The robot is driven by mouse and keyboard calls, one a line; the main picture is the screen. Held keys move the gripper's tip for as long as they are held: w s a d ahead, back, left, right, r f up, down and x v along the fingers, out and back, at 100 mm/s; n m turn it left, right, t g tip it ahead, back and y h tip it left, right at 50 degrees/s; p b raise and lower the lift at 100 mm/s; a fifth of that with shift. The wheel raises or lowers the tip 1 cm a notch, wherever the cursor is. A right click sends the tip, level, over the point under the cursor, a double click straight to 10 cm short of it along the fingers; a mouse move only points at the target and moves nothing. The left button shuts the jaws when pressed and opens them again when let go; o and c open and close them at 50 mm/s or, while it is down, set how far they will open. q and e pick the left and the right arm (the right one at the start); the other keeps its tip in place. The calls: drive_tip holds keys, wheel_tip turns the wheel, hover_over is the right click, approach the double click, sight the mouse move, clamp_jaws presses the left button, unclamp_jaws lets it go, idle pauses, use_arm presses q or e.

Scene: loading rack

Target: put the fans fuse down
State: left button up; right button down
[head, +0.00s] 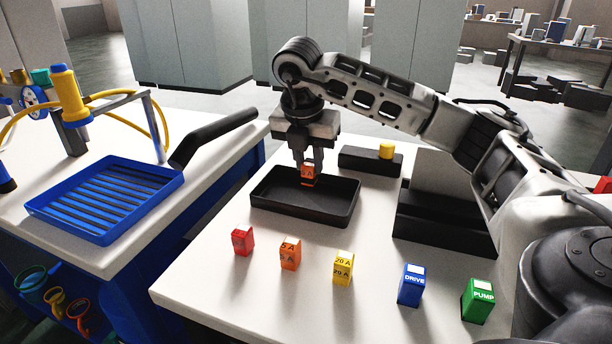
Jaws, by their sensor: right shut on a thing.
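My right gripper (311,169) points down and is shut on a small orange fuse (308,180). I take this for the fans fuse, but its label is too small to read. The rest of the tray looks empty. My left gripper is not in view.
A row of fuses stands in front of the tray: red (243,242), orange (290,253), yellow (343,267), blue DRIVE (411,285) and green PUMP (477,300). A black block with a yellow knob (386,150) is behind. A blue grooved tray (104,198) lies left.

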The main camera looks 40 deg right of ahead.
sight(306, 177)
drive_tip(key=f, duration=0.1)
drive_tip(key=w+f, duration=0.1)
drive_tip(key=f, duration=0.1)
drive_tip(key=shift+f, duration=0.55)
drive_tip(key=shift+f, duration=0.1)
drive_tip(key=c, duration=1.2)
unclamp_jaws()
drive_tip(key=shift+c, duration=0.2)
drive_tip(key=p+v, duration=0.1)
drive_tip(key=v, duration=1.1)
drive_tip(key=shift+p, duration=0.4)
